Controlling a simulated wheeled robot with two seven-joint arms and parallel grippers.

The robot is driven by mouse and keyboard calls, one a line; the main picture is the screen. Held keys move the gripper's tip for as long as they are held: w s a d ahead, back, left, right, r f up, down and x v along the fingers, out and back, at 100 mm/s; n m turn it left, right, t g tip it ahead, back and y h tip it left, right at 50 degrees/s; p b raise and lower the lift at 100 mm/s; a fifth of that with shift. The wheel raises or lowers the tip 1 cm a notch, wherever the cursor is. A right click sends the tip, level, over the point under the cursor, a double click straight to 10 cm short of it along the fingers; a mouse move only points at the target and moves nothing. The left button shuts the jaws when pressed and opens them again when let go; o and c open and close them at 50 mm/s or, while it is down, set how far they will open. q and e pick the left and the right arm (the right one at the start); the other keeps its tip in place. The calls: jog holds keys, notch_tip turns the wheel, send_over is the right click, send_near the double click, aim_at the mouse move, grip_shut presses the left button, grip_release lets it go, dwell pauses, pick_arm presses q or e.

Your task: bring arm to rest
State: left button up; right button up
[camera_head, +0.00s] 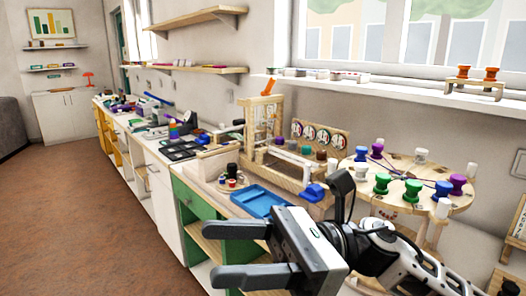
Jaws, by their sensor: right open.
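My right gripper (228,252) shows large at the bottom centre, with its arm coming in from the lower right. Its two dark fingers point left and stand apart, with nothing between them. It is in front of the green and wood cabinet, near the counter's front edge. My left gripper is not in view.
A blue tray (259,203) lies on the counter behind the gripper. A round wooden bead board (400,168) with green, purple, white and blue spools stands at the right. A wooden frame (263,127) stands behind the tray. The brown floor (95,235) at the left is clear.

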jog(key=w+d+f+n+t+h, duration=0.45)
jog(key=f+n+t, duration=0.6)
jog(key=n, duration=0.55)
jog(key=w+d+f+n+t+h, duration=0.45)
jog(key=f+n+t, duration=0.25)
jog(key=n+t, duration=0.75)
jog(key=s+d+f+m+g+h, duration=0.4)
jog(key=s+f+m, duration=0.2)
jog(key=f, duration=0.5)
jog(key=s+d+f+m+g+h, duration=0.3)
jog(key=s+f+m, duration=0.4)
jog(key=f, duration=0.4)
jog(key=shift+s+d+f+m+g+h, duration=0.2)
jog(key=shift+d+f+m+g+h, duration=0.25)
jog(key=shift+d+m, duration=0.25)
